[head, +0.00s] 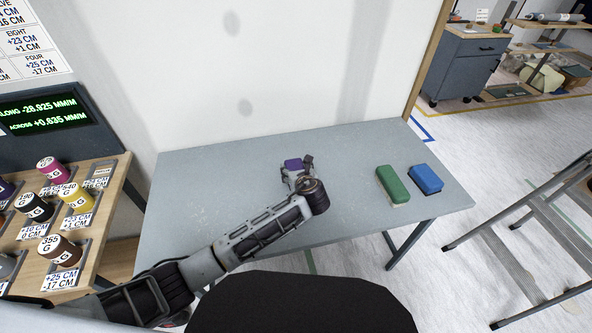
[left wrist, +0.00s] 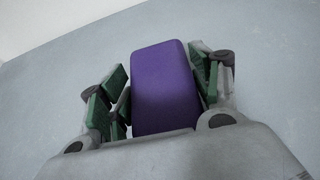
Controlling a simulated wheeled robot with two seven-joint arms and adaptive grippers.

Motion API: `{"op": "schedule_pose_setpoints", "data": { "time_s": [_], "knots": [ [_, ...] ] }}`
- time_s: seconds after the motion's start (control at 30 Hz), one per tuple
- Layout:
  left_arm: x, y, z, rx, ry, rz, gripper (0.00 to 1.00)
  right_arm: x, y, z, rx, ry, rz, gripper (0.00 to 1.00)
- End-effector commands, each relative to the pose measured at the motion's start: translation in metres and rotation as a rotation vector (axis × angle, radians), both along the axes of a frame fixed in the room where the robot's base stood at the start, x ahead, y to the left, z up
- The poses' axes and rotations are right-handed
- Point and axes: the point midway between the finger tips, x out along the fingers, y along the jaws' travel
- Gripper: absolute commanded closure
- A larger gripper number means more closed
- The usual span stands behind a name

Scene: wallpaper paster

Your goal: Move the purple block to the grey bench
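The purple block (head: 293,164) is at the end of my left arm, over the middle of the grey bench (head: 230,170). In the left wrist view the purple block (left wrist: 166,88) sits between the green-padded fingers of my left gripper (left wrist: 165,90). The pads are close against both its sides, so the gripper looks shut on it. In the head view the gripper (head: 298,172) partly covers the block's lower part. I cannot tell whether the block touches the bench top. My right gripper is out of view.
A green block (head: 392,185) and a blue block (head: 426,179) lie on the bench's right part. A wooden rack of labelled weights (head: 60,249) stands at left. A stepladder (head: 540,230) is at right. A white wall is behind; bare bench lies left of the gripper.

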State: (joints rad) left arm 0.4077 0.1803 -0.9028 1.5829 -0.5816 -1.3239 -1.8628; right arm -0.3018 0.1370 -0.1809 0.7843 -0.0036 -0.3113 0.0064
Motion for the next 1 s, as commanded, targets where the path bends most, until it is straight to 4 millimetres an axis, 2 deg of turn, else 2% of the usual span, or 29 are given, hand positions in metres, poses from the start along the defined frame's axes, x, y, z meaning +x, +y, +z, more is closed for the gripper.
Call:
{"op": "schedule_pose_setpoints", "data": {
  "time_s": [0.03,0.13,0.67,1.0],
  "knots": [
    [0.000,0.000,0.000,0.000,0.000,0.000,0.27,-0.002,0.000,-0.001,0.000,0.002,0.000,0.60],
    [0.000,0.000,0.000,0.000,0.000,0.000,0.14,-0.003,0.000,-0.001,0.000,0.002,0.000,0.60],
    [-0.003,-0.001,0.003,0.000,0.000,-0.001,0.14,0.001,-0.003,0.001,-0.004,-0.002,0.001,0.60],
    [-0.030,-0.010,0.019,0.000,0.000,-0.001,0.14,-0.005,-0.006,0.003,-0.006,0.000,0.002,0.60]
  ]
}}
